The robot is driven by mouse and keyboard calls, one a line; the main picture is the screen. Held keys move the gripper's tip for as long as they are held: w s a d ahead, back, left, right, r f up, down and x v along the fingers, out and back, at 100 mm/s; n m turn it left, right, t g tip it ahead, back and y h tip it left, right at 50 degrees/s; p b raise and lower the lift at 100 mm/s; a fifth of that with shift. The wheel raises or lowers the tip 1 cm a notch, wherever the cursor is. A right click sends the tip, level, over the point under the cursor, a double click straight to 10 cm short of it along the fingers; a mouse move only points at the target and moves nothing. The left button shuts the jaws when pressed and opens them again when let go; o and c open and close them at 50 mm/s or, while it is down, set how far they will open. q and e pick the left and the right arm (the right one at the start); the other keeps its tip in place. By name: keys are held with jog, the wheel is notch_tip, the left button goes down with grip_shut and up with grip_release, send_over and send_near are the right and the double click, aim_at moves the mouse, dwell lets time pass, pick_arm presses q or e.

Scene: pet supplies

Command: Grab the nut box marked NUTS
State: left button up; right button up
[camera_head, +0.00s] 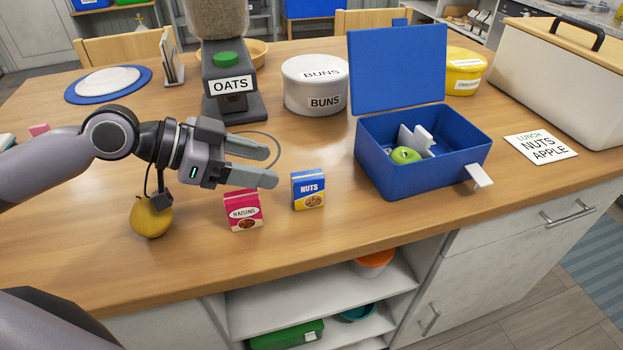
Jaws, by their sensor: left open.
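The nut box (308,190) is a small blue and yellow carton marked NUTS. It stands upright on the wooden table, in front and to the left of the open blue lunch box (420,178). My left gripper (273,167) comes in from the left with its fingers apart and nothing between them. Its fingertips are to the left of the nut box and slightly higher in the picture, apart from it. My right gripper does not show.
A red raisins box (243,210) stands just left of the nut box, below my left gripper. A yellow fruit (151,217) is further left. A green apple (405,155) lies in the lunch box. A BUNS tin (314,86) and an OATS dispenser (232,75) stand behind.

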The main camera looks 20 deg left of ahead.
aim_at(304, 176)
pick_arm(q)
jog(key=x, duration=0.3)
jog(key=p+x, duration=0.1)
jog(key=x, duration=0.1)
jog(key=shift+s+d+r, duration=0.2)
jog(key=shift+s+d, duration=0.1)
jog(key=shift+d, duration=0.05)
jog(key=shift+w+d+f, duration=0.35)
jog(key=shift+d+f, duration=0.05)
jog(key=shift+d, duration=0.1)
jog(key=c, duration=1.1)
